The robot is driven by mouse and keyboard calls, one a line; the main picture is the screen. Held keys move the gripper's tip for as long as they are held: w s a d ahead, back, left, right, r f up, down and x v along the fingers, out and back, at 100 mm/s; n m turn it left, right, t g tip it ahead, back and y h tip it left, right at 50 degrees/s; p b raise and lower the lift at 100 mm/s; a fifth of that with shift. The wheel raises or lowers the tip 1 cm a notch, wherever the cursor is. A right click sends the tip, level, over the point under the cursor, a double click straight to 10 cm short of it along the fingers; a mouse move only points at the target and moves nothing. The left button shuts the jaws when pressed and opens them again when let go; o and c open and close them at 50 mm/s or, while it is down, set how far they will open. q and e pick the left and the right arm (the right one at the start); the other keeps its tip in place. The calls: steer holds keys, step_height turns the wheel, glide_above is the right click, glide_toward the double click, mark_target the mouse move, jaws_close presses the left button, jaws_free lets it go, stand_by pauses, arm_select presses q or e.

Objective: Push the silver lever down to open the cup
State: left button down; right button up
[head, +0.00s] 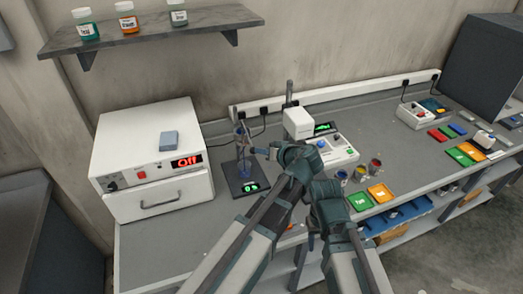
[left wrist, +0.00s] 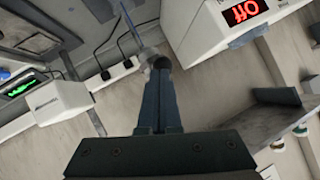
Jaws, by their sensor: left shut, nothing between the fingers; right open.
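A small stand with a black base (head: 245,186) and a green readout stands on the bench right of the white oven. A slim upright with a clear or grey cup part (head: 240,138) rises from it. My left gripper (head: 256,150) is shut and empty, its tips just right of the upright, at about cup height. In the left wrist view, the closed fingers (left wrist: 158,72) end at a small grey rounded part (left wrist: 149,57) with a thin rod. I cannot tell whether they touch, or which part is the silver lever. My right gripper (head: 313,238) is open, low near the bench front, partly hidden.
A white instrument (head: 330,150) stands behind my arms. Small paint pots (head: 359,173) and coloured cards (head: 380,193) lie to the right. A shelf (head: 155,33) with jars hangs above.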

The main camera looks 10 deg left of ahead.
arm_select(q)
steer(key=shift+f, duration=0.35)
arm_select(e)
steer(key=shift+f, duration=0.35)
arm_select(q)
steer(key=shift+r+p, duration=0.2)
steer(key=shift+p, duration=0.2)
arm_select(e)
steer(key=shift+r, duration=0.2)
arm_select(q)
steer(key=shift+r+p, duration=0.65)
arm_select(e)
steer(key=shift+r, duration=0.65)
